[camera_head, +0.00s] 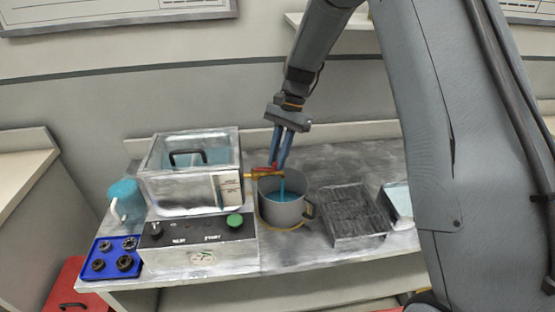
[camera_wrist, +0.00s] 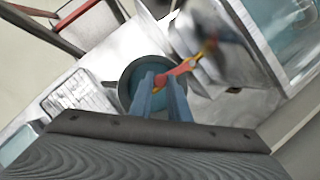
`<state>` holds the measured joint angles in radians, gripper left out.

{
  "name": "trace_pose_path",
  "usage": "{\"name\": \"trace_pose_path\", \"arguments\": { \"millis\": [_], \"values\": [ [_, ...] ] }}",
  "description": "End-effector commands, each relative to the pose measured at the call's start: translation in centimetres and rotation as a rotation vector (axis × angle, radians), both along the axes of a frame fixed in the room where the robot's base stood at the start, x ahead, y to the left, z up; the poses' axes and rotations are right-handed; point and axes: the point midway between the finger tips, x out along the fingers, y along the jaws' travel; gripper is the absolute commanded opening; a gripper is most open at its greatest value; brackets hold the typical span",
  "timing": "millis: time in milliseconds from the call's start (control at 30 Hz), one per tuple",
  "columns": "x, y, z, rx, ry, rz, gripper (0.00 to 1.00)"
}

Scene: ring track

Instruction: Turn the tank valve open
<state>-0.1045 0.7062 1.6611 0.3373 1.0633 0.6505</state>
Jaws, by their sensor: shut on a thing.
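The tank (camera_head: 190,195) is a clear box with a lid and black handle, holding blue liquid, at the left of the table. A brass spout (camera_head: 256,176) sticks out of its right side. The valve (camera_wrist: 182,70) has a red handle, here between my blue fingers. My gripper (camera_head: 278,162) points down and is shut on the valve handle; it also shows in the wrist view (camera_wrist: 162,84). The grey pot (camera_head: 282,212) stands under the spout. A blue stream (camera_head: 281,187) falls into the pot, which has blue liquid in it. The fingers partly hide the valve.
A control box (camera_head: 200,242) with a green knob (camera_head: 234,220) stands before the tank. A blue tray (camera_head: 104,268) of dark round parts and a blue jug (camera_head: 126,198) are at left. A wire rack (camera_head: 356,214) is right of the pot.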

Motion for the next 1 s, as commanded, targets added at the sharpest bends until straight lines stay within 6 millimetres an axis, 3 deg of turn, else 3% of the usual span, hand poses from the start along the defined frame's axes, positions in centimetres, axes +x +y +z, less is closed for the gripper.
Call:
{"name": "trace_pose_path", "arguments": {
  "millis": [467,500,600,1000],
  "values": [
    [0.1,0.08,0.09,0.002,0.0,0.014,0.0],
    [0.11,0.08,0.09,0.002,0.0,0.014,0.19],
    [0.12,0.05,0.08,0.002,0.0,0.014,0.35],
    [0.45,-0.24,0.72,0.001,-0.003,0.012,0.35]
  ]
}}
